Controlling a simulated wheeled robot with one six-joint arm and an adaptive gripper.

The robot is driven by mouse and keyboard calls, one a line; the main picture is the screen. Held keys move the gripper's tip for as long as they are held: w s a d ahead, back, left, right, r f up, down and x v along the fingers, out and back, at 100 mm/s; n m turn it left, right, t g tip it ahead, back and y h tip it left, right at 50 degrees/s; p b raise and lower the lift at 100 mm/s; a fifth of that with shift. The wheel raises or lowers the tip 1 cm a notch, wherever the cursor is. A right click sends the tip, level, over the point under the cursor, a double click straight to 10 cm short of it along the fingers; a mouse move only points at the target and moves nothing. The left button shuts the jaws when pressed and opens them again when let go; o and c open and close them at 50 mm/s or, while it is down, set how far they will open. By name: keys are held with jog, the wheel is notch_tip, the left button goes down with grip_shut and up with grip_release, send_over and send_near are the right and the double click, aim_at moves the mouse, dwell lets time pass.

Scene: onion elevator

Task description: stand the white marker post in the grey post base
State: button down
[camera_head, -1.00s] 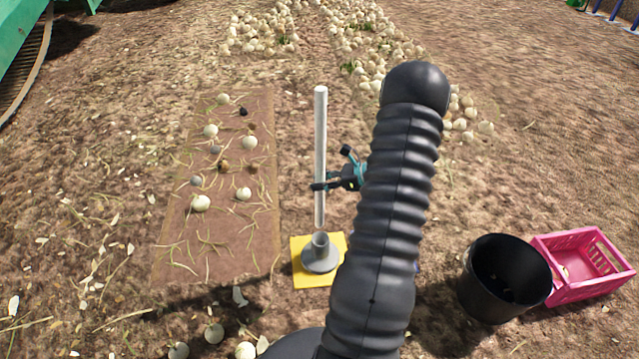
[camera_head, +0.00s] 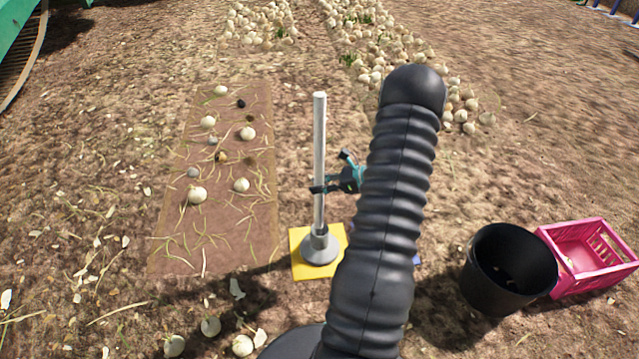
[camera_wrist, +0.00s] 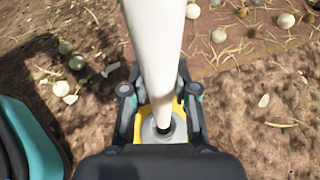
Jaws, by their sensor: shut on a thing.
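The white marker post (camera_head: 319,150) stands upright in the head view. My gripper (camera_head: 322,188) is shut on it around its middle. The post's lower end meets the socket of the grey post base (camera_head: 320,250) and appears to be inside its rim. The base sits on a yellow square (camera_head: 300,268). In the wrist view the post (camera_wrist: 157,60) runs down between the fingers toward the grey base (camera_wrist: 165,132). How deep the post's end sits in the socket cannot be told.
A brown mat (camera_head: 225,225) with onions and straw lies left of the base. A black bucket (camera_head: 508,270) and a pink crate (camera_head: 590,262) stand at the right. Onions lie in rows at the back. Loose onions (camera_head: 211,326) lie near the front.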

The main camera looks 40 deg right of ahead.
aim_at(320, 205)
jog(key=shift+f+b, duration=2.85)
jog(key=shift+f, duration=1.7)
jog(key=c, duration=0.8)
grip_release()
jog(key=v, duration=1.2)
